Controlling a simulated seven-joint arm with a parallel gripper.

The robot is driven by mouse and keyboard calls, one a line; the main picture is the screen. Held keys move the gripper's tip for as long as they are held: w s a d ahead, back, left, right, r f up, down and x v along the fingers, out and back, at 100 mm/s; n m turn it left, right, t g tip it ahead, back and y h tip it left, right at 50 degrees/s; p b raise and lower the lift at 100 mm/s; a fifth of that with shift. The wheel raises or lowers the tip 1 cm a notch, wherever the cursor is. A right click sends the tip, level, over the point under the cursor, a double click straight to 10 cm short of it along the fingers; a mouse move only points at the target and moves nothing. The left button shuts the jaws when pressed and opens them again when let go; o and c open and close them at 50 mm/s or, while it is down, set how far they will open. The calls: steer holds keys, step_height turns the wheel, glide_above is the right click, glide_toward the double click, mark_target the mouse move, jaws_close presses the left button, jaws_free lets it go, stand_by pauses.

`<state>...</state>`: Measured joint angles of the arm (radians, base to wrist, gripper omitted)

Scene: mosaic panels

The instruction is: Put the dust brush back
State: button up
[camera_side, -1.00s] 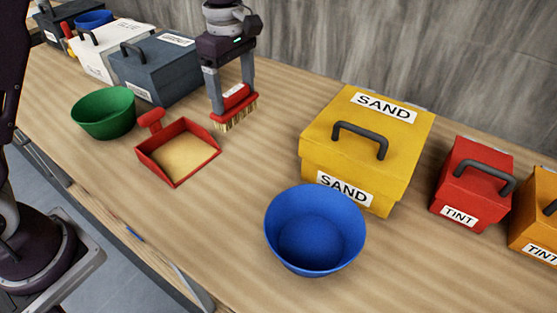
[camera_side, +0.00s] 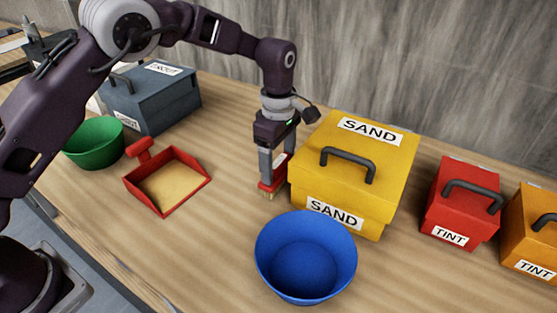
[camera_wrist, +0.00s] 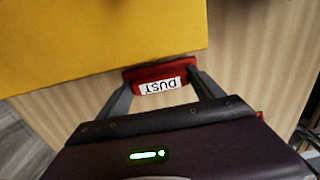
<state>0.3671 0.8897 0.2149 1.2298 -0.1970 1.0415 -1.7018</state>
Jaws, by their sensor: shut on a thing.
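My gripper (camera_side: 273,178) is shut on the dust brush (camera_side: 268,187), a red brush with pale bristles pointing down. The brush is just left of the yellow sand box (camera_side: 335,184) and behind the blue bowl. I cannot tell whether the bristles touch the table. In the wrist view, the brush's red back (camera_wrist: 161,72) with a white DUST label sits between the fingers, close to the yellow box (camera_wrist: 100,40). The red dustpan (camera_side: 186,205) holds sand-coloured material and lies to the left on the table.
A blue bowl (camera_side: 306,257) stands in front of the sand box. A green bowl (camera_side: 94,142) and a dark grey box (camera_side: 155,98) are at left. Red (camera_side: 462,203) and orange (camera_side: 535,230) tint boxes stand at right. Bare table (camera_side: 205,240) lies between dustpan and blue bowl.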

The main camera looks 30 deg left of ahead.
mark_target(278, 161)
steer(key=o, duration=2)
steer(key=shift+f, duration=0.1)
steer(key=s+a+r+m+t, duration=0.1)
steer(key=s+a+r, duration=0.1)
steer(key=r, duration=0.8)
steer(key=s+a+r+m, duration=0.2)
steer(key=a+r, duration=0.1)
steer(key=r, duration=0.7)
steer(key=s+a+r+m+t+h, duration=0.1)
steer(key=s+a+r+m, duration=0.15)
steer(key=s, duration=0.35)
steer(key=s+a+r+m+t, duration=0.1)
steer(key=s+a+r+m, duration=0.15)
steer(key=s, duration=0.25)
steer(key=s+a+f+m+t, duration=0.1)
steer(key=s+f+m, duration=0.1)
steer(key=s, duration=0.4)
steer(key=s+a+f+m, duration=0.1)
steer(key=s+f+m, duration=0.1)
steer(key=s+m, duration=0.2)
steer(key=s+a+f+m+t+y, duration=0.1)
steer(key=s+m, duration=0.3)
steer(key=s, duration=0.4)
steer(key=shift+f+t, duration=0.3)
steer(key=shift+f, duration=0.4)
